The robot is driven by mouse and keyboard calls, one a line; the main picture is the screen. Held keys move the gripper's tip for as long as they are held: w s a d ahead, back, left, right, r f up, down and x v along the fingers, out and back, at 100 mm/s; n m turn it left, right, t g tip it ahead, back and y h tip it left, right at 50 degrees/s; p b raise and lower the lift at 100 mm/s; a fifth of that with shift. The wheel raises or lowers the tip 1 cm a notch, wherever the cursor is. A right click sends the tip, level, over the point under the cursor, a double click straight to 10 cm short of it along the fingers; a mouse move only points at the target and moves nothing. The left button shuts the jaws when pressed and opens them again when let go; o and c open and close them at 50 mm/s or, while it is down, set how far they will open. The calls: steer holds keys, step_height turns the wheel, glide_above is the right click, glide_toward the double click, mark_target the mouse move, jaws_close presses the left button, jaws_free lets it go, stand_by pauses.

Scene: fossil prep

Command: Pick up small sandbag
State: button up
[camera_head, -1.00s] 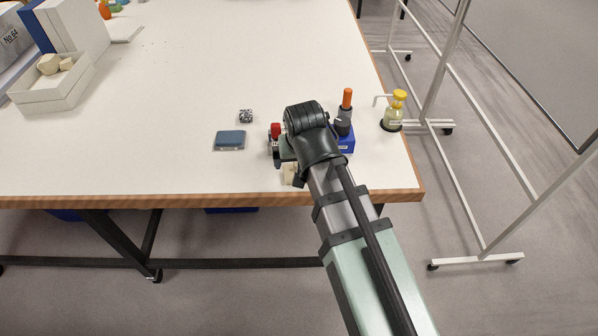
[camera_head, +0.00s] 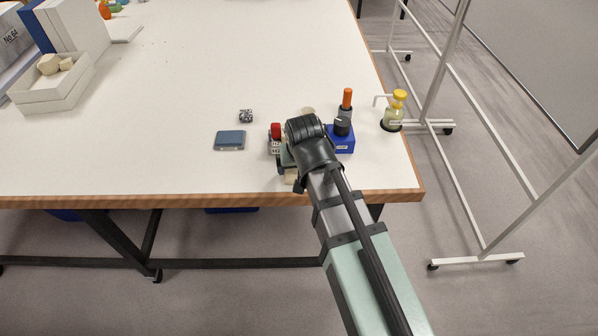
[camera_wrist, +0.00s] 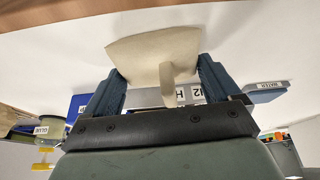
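The small sandbag (camera_wrist: 150,55) is a cream pouch with a narrow tab that reaches back toward my gripper. It lies on the white table near the front edge. In the head view only a cream bit of it (camera_head: 291,174) shows under my gripper; the rest is hidden. My gripper (camera_wrist: 162,80) has its two blue fingers spread wide, one on each side of the sandbag's near end. The fingertips are very close to the bag's sides; I cannot tell whether they touch.
A blue box (camera_head: 342,141) and an orange-capped bottle (camera_head: 346,98) stand close right of my gripper, with a yellow-capped bottle (camera_head: 394,112) beyond. The table's middle is clear.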

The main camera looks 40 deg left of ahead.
steer(key=c, duration=0.4)
steer(key=shift+r, duration=0.15)
